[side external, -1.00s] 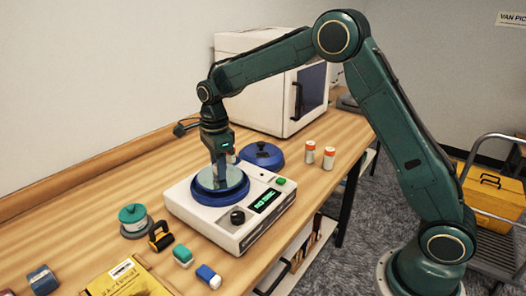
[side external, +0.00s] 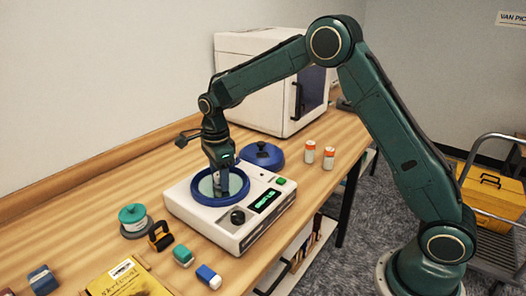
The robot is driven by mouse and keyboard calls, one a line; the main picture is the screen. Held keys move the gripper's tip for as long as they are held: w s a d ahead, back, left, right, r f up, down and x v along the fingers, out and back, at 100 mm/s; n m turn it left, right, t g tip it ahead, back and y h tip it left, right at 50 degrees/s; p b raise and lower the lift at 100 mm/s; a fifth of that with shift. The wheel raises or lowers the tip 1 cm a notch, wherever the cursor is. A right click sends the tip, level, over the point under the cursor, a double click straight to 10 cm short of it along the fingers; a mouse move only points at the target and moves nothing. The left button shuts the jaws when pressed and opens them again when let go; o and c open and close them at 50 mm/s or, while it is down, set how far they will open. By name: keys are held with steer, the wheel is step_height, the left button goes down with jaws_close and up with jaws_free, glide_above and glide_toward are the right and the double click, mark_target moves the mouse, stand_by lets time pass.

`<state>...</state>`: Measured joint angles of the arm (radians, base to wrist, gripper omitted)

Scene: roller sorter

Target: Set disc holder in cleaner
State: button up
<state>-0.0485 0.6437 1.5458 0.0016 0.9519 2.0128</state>
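The cleaner (side external: 243,232) is a white box on the wooden bench, with a blue round basin (side external: 215,201) on top. A pale, glassy disc, which I take to be the disc holder (side external: 208,187), lies low inside the blue ring of the basin. My gripper (side external: 221,192) points straight down at the middle of this disc, with its fingertips at the disc's centre. The fingers are too small and dark to show whether they are closed on a hub or apart. The disc's centre is partly hidden behind them.
The cleaner has a black knob (side external: 238,217), a lit green display (side external: 265,200) and a green button (side external: 280,181). A blue lid (side external: 262,156) lies behind it, with two orange-and-white cylinders (side external: 310,151) to the right. A teal-topped pot (side external: 133,217) and small coloured items stand front left.

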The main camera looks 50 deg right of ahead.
step_height(320, 180, up, 12)
steer(key=shift+r, duration=0.15)
stand_by(0.7)
stand_by(0.5)
steer(key=s+d+r+n+t, duration=0.1)
steer(key=s+r+n+t, duration=0.1)
steer(key=s+r+n, duration=0.5)
steer(key=s+d+r+n+t, duration=0.15)
steer(key=s+n, duration=0.35)
steer(key=s, duration=0.6)
steer(key=s+f+n+t, duration=0.2)
steer(key=s+f+n, duration=0.2)
steer(key=s+n, duration=0.6)
steer(key=s, duration=0.5)
steer(key=shift+s+n, duration=0.3)
steer(key=shift+s, duration=0.05)
